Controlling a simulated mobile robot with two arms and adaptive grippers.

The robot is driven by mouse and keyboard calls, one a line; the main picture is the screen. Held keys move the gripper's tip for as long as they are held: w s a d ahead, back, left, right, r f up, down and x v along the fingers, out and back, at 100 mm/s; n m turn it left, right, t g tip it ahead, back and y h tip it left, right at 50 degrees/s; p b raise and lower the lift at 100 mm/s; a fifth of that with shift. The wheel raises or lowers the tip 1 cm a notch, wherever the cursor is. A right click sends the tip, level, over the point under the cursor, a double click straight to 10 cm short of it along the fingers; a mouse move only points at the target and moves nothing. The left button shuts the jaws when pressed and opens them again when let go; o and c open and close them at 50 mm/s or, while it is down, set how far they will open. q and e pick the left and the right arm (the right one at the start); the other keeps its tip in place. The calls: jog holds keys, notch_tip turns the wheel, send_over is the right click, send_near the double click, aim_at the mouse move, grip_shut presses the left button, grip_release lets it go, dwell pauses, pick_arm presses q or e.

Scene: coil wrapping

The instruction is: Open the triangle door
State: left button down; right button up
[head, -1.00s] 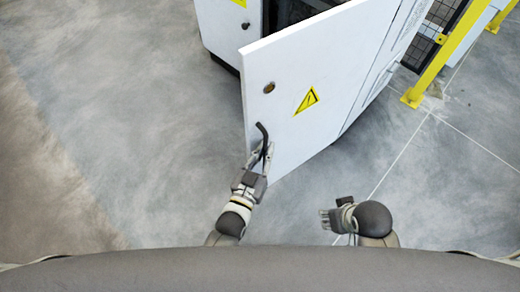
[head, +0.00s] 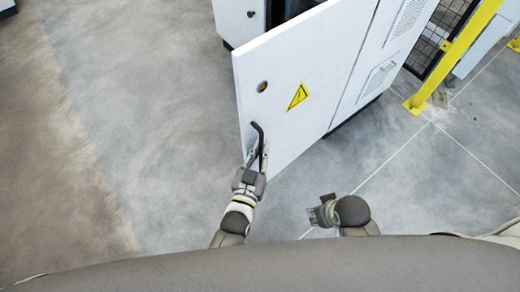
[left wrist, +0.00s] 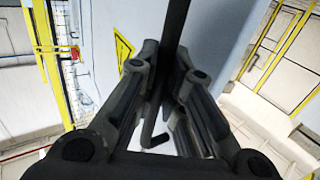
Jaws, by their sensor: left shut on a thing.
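The white cabinet door (head: 290,120) with a yellow triangle sign (head: 298,96) stands swung open from its cabinet (head: 400,40) in the head view. A dark bent handle (head: 257,130) sits near its free edge. My left gripper (head: 257,158) is shut on the handle; in the left wrist view its fingers (left wrist: 160,100) close around the dark bar (left wrist: 172,30). The triangle sign also shows in the left wrist view (left wrist: 123,50). My right gripper (head: 322,212) is low in the head view, apart from the door; its finger opening is unclear.
A yellow guard post (head: 455,55) with dark mesh fencing (head: 440,40) stands at the right, behind the door. A dark gap into the cabinet (head: 285,10) shows above the door. The grey floor (head: 140,130) left of the door is clear.

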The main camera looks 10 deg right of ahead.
pick_arm(q)
jog(key=shift+d+r, duration=0.1)
jog(key=c, duration=1.5)
grip_release()
jog(key=shift+w, duration=0.1)
jog(key=v, duration=1.2)
